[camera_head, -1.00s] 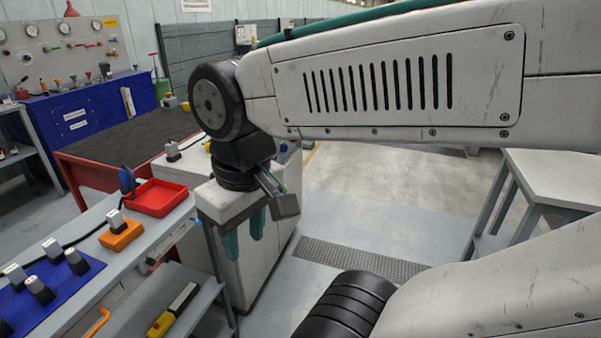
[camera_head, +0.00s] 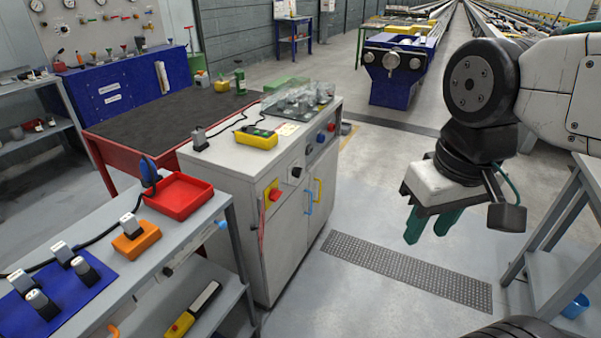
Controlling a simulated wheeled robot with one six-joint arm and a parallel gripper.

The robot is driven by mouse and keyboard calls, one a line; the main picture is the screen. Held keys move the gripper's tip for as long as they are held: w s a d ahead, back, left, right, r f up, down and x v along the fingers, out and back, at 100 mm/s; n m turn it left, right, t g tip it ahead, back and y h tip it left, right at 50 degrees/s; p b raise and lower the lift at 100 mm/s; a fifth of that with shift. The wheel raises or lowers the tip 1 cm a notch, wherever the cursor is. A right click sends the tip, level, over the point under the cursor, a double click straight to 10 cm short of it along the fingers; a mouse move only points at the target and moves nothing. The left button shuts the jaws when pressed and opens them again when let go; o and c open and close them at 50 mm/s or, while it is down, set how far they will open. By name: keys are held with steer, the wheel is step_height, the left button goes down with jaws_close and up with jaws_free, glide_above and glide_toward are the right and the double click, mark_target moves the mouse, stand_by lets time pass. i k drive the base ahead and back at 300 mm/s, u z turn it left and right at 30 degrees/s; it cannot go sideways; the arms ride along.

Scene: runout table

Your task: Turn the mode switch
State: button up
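The white control cabinet (camera_head: 228,190) stands left of centre. Its front carries a small black knob (camera_head: 297,171), a blue knob (camera_head: 321,138), a red knob (camera_head: 331,127) and a red button (camera_head: 274,194) on a yellow plate. The black knob looks like the mode switch, but it is too small to read its marking or setting. My gripper (camera_head: 425,232) hangs to the right of the cabinet, well apart from it. Its two green fingers point down with a gap between them and nothing held.
A grey shelf unit at the left bears a red tray (camera_head: 178,196), an orange block (camera_head: 135,238) and a blue mat (camera_head: 60,295). A light table (camera_head: 560,285) stands at the right. The floor between cabinet and table is clear, with a dark grate (camera_head: 400,270).

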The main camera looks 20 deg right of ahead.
mark_target(295, 172)
steer(key=k, duration=0.6)
steer(key=u, duration=0.45)
steer(key=i, duration=1.15)
steer(key=z, duration=0.7)
